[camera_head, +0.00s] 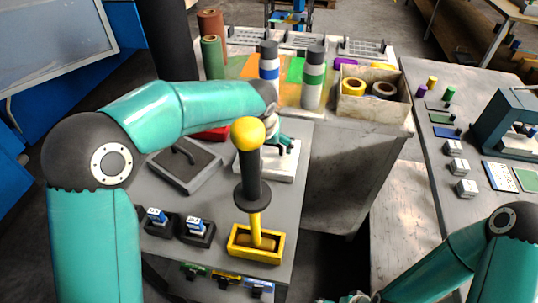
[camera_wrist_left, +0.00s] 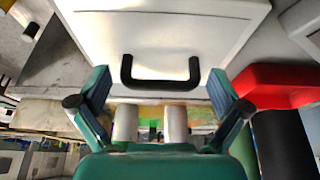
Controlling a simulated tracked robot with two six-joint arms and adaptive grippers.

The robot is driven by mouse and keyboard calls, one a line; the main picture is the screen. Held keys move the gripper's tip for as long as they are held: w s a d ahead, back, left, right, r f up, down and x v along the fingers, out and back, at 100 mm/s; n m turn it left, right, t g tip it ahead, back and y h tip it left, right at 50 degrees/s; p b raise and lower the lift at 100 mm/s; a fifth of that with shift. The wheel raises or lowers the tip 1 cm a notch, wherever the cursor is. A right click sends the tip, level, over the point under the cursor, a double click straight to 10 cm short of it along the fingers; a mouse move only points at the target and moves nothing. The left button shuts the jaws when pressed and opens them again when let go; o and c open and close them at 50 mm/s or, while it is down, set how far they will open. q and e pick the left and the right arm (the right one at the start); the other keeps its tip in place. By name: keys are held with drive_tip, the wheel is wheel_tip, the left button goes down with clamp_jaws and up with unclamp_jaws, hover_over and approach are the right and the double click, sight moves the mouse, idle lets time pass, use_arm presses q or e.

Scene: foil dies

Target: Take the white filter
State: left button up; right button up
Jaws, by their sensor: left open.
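The white filter (camera_head: 287,168) is a flat white block with a black handle, lying on the grey bench behind the yellow-knobbed lever. In the left wrist view the filter (camera_wrist_left: 215,35) fills the upper middle, with its black handle (camera_wrist_left: 160,82) facing me. My left gripper (camera_head: 280,139) is over the filter, partly hidden by my arm and the lever. In the wrist view its fingers (camera_wrist_left: 160,98) are spread wide, one on each side of the handle, with nothing held. My right gripper (camera_head: 348,298) barely shows at the bottom edge, so its jaws are unclear.
A dark grey block with a handle (camera_head: 183,165) lies left of the filter, and a red block (camera_head: 212,133) is partly hidden behind my arm. The lever (camera_head: 250,175) stands in a yellow base in front. A box of tape rolls (camera_head: 347,104) stands at the back right.

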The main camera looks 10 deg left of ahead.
use_arm(q)
drive_tip(key=c, duration=1.2)
drive_tip(key=shift+r, duration=0.1)
